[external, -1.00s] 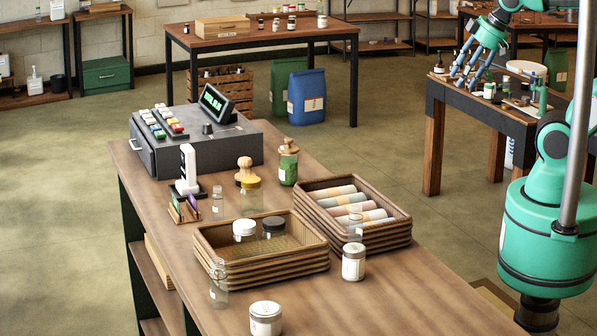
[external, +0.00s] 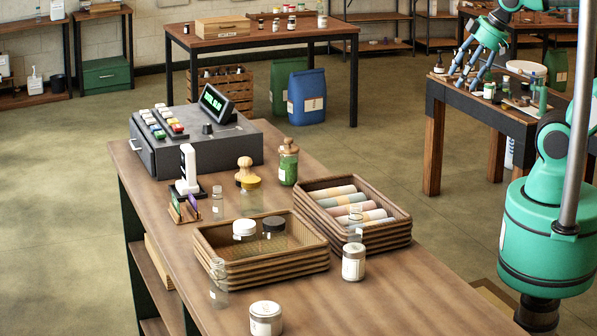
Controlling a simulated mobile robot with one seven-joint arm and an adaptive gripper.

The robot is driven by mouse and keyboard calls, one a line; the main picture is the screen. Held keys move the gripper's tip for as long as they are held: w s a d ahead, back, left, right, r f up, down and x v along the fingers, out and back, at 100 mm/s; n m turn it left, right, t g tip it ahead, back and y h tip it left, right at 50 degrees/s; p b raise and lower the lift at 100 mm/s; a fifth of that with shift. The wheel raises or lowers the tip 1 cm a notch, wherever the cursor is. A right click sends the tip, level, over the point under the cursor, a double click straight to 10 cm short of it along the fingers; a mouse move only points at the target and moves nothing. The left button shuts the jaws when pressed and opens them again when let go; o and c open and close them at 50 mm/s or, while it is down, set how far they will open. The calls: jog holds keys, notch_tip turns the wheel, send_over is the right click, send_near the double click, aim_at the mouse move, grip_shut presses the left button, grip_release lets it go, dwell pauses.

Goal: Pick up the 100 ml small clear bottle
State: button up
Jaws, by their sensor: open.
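My gripper (external: 463,79) is at the upper right, fingers apart and pointing down over the right-hand workbench (external: 461,101). I see nothing held between the fingers. Several small clear bottles stand on the front counter, far from my gripper: one beside the card stand (external: 217,203), one at the front left of the near basket (external: 218,285), and one by the right basket (external: 355,224). Their labels are too small to read, so I cannot tell which is 100 ml. A small dark bottle (external: 439,65) and a white-labelled jar (external: 489,90) stand on the workbench near the fingers.
The workbench is crowded; a green bottle (external: 541,97) and a white bucket (external: 524,70) stand right of my gripper. The front counter (external: 390,300) holds a cash register (external: 205,145), baskets and jars. The floor between counter and workbench is clear.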

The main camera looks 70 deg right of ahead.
jog(key=w+a+r+g+p, duration=0.1)
jog(key=w+a+r, duration=0.3)
jog(key=w, duration=0.3)
jog(key=w+a+r+p, duration=0.1)
jog(key=w+a+r, duration=0.25)
jog(key=w, duration=0.35)
jog(key=w+a+r+g+p, duration=0.1)
jog(key=w+a+r, duration=0.25)
jog(key=w, duration=0.35)
jog(key=w+a+f+g+y+p, duration=0.1)
jog(key=w+a+f+p, duration=0.1)
jog(key=w+a, duration=1.55)
jog(key=g+h+p, duration=0.1)
jog(key=g+p, duration=0.2)
jog(key=p, duration=0.1)
send_over(216, 260)
jog(key=shift+m, duration=0.4)
jog(key=f, duration=3)
jog(key=shift+w+d+f, duration=0.15)
jog(key=shift+d+f, duration=0.05)
jog(key=shift+s+a+f, duration=0.2)
jog(key=shift+a+f, duration=0.1)
jog(key=shift+f, duration=0.1)
jog(key=shift+f, duration=0.15)
jog(key=shift+f, duration=4.15)
